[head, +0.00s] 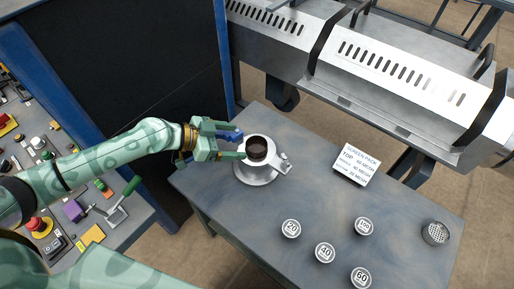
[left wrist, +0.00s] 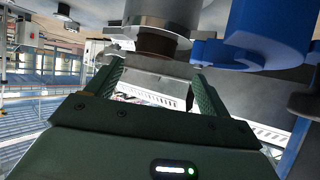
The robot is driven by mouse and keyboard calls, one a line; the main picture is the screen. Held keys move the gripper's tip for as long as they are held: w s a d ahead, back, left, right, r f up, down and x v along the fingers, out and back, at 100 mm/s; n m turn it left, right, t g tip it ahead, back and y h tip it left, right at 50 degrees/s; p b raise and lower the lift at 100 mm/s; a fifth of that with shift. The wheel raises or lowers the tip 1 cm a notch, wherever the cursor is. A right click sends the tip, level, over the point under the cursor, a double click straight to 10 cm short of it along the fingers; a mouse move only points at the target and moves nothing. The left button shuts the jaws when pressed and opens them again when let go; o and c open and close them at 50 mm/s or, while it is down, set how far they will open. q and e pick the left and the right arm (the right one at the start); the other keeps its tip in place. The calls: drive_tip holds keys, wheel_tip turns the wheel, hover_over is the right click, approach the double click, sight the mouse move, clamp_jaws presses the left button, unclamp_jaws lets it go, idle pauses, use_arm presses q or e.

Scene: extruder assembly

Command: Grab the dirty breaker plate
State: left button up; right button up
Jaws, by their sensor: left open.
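The dirty breaker plate (head: 257,148) looks like a dark brown round piece in the mouth of a grey metal holder (head: 257,174) on the table. A brown band, which looks like the same plate (left wrist: 156,45), shows under a metal cylinder in the left wrist view. My left gripper (head: 240,141) is open, just left of the plate and level with the holder's top. In the left wrist view its fingers (left wrist: 158,76) are spread and nothing is seen gripped. A blue part (head: 231,136) lies close by the fingers. My right gripper is not in view.
On the grey table (head: 310,190) stand a screen pack sign (head: 357,165), several numbered round screens (head: 325,252) and a perforated metal cylinder (head: 435,233). A metal extruder housing (head: 400,85) runs behind. A dark panel with blue posts (head: 223,50) stands at the left, near my left arm.

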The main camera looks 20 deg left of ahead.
sight(266, 144)
use_arm(q)
drive_tip(key=x, duration=0.6)
drive_tip(key=shift+s+d, duration=0.25)
drive_tip(key=shift+d, duration=0.05)
drive_tip(key=c, duration=1.1)
drive_tip(key=shift+r, duration=0.1)
drive_tip(key=shift+c, duration=1.2)
drive_tip(key=shift+r, duration=0.1)
